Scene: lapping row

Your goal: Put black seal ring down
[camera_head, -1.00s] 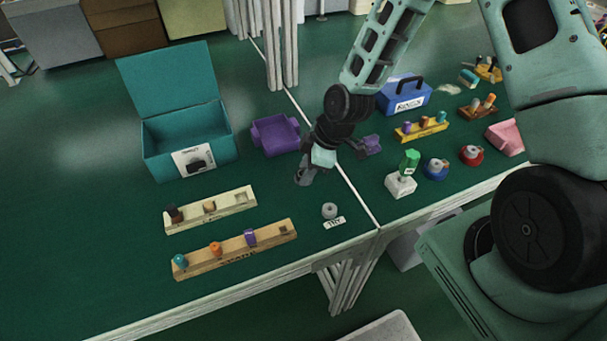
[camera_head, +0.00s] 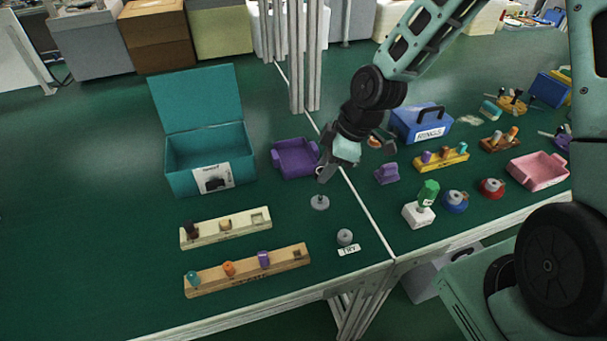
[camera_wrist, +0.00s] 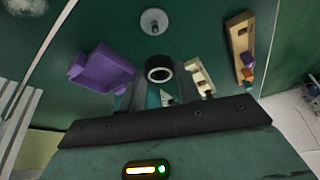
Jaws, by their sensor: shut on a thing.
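My gripper (camera_head: 323,172) hangs above the green table, left of the table seam. In the wrist view my gripper (camera_wrist: 160,86) is shut on the black seal ring (camera_wrist: 160,68), whose pale inner edge shows. The ring is off the table; in the head view it is small and partly hidden by the fingers. A grey disc with a short upright post (camera_head: 319,203) stands on the table just below my gripper. It also shows in the wrist view (camera_wrist: 154,21), apart from the ring.
A purple tray (camera_head: 295,158) and an open teal box (camera_head: 212,178) stand to the left. Two peg racks, cream (camera_head: 226,228) and wooden (camera_head: 247,270), lie in front. A grey piece (camera_head: 345,237) sits by the TRY label. A blue RINGS case (camera_head: 420,124) stands right.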

